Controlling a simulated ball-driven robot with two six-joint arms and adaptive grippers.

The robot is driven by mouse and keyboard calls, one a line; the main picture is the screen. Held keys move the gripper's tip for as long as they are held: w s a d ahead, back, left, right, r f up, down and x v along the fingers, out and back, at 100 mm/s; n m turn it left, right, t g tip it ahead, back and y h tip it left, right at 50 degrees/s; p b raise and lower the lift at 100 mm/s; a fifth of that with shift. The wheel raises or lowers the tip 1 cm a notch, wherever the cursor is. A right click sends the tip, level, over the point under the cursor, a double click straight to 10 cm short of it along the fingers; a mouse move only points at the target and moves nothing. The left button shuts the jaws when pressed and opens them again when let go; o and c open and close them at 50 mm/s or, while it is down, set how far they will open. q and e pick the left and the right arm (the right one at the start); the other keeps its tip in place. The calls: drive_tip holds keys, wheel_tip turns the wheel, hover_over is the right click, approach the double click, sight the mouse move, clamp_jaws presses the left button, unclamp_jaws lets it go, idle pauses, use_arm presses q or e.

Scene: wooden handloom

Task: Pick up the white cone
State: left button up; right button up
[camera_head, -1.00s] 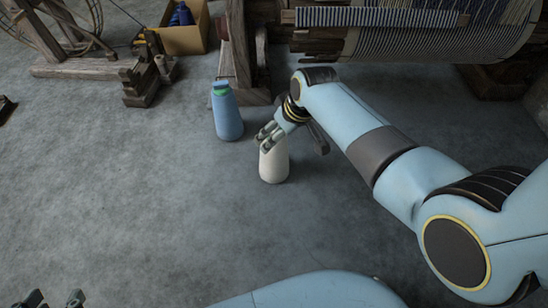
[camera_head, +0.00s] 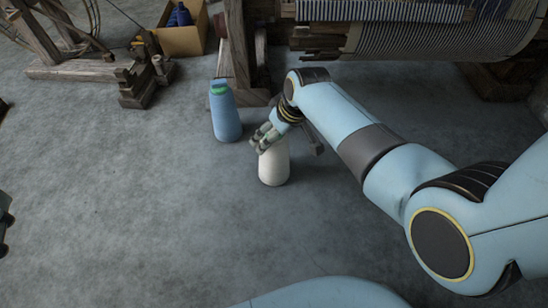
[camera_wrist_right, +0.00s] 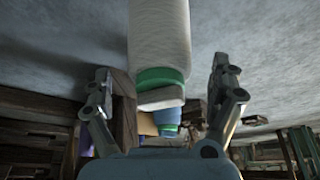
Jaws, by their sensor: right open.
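The white cone (camera_head: 274,170) stands upright on the grey floor, mid-picture in the head view. My right gripper (camera_head: 263,138) is at its top, covering part of it. In the right wrist view the white cone (camera_wrist_right: 160,45), with a green band and pale tip, lies between the two spread fingers of the right gripper (camera_wrist_right: 162,72), with a gap on each side. The right gripper is open and holds nothing. A dark part of what looks like my left gripper (camera_head: 5,222) shows at the left edge of the head view; its fingers are cut off.
A blue cone (camera_head: 226,115) with a green band stands just left of and behind the white one. The loom (camera_head: 400,40) is at the back. A cardboard box (camera_head: 182,40) with blue items and a wooden frame (camera_head: 75,67) stand at back left.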

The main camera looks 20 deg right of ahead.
drive_tip(key=shift+b+x, duration=0.8)
drive_tip(key=shift+x, duration=0.3)
drive_tip(key=c, duration=1.8)
use_arm(q)
wheel_tip(320, 180, up, 12)
drive_tip(key=w+d+m+t+h, duration=0.1)
drive_tip(key=w+t+h, duration=0.1)
drive_tip(key=t, duration=0.3)
drive_tip(key=shift+d+f+m, duration=0.15)
drive_tip(key=shift+d+m, duration=0.05)
drive_tip(key=shift+m, duration=0.1)
drive_tip(key=shift+w+f, duration=0.1)
drive_tip(key=shift+w, duration=0.1)
use_arm(e)
drive_tip(key=shift+r, duration=0.1)
